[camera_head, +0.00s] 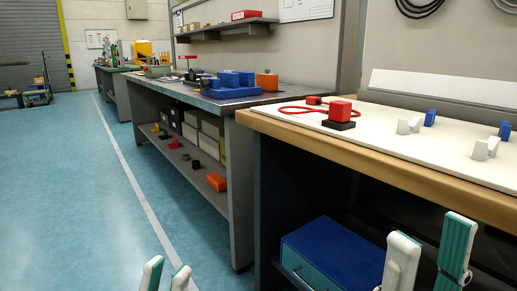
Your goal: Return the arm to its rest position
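My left gripper (166,276) shows only as two white and green fingertips at the bottom edge, in front of the floor. The fingertips are apart with nothing between them. My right gripper (428,254) is at the lower right, in front of the near workbench and below its top edge. Its white and green fingers are apart and empty. Neither gripper touches anything that I can see. The rest of both arms is out of view. On the near workbench (384,173), a red block (341,111) sits on a black base (338,125) on a white board.
White pieces (409,126) and blue blocks (430,118) stand along the near bench's board. A blue drawer box (332,250) is under this bench, left of my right gripper. A grey bench (226,103) stands farther back. The teal floor (70,190) at left is clear.

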